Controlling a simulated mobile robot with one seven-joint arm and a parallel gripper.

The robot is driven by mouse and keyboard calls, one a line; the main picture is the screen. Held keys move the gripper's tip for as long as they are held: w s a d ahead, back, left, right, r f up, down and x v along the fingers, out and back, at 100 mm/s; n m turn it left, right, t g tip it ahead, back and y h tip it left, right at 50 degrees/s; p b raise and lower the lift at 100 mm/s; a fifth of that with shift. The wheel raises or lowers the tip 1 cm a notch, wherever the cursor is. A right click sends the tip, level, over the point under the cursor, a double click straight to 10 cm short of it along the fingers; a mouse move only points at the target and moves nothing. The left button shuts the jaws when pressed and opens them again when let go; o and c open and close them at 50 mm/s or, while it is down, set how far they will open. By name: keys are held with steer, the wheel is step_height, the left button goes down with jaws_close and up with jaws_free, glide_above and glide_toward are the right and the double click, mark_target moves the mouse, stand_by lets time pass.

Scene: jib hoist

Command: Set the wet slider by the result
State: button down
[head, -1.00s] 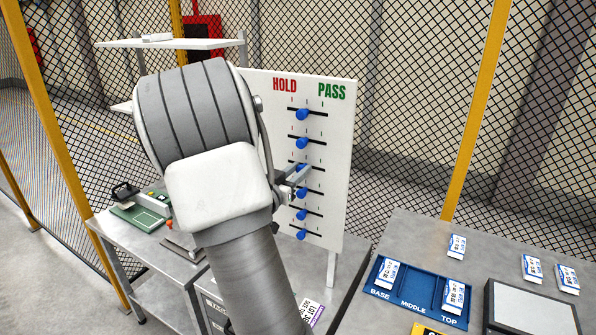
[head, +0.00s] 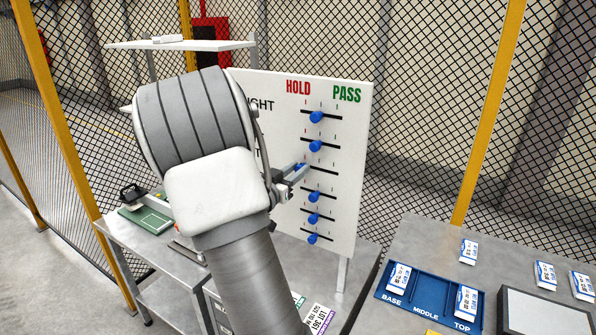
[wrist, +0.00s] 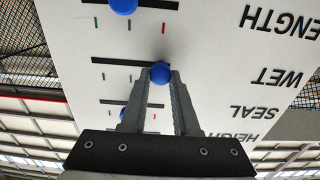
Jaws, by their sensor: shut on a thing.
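A white board (head: 345,215) stands upright with red HOLD lettering at left and green PASS at right. It carries a column of blue slider knobs on black slots. My gripper (head: 300,172) is shut on the third knob from the top, the wet slider (head: 298,167). The wrist view is upside down and shows my gripper (wrist: 160,85) around the wet slider (wrist: 160,72), in the row labelled WET. It sits at the red-tick, HOLD end of its slot. The other visible knobs, such as the top one (head: 316,117), sit near mid-slot. My arm hides most row labels in the head view.
At right, a blue tray (head: 430,306) marked BASE, MIDDLE and TOP holds packs at BASE and TOP; MIDDLE looks empty. More blue-white packs (head: 468,251) lie on the grey table, beside a dark-edged plate (head: 548,315). A green device (head: 148,219) sits on the left bench. Mesh fencing surrounds the area.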

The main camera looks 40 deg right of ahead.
steer(key=c, duration=0.6)
jaws_free()
steer(key=shift+w+a, duration=0.1)
steer(key=shift+w, duration=0.05)
steer(key=shift+c, duration=0.2)
steer(key=b+v, duration=0.2)
steer(key=v, duration=1.5)
steer(key=shift+a, duration=0.2)
steer(key=shift+r, duration=0.1)
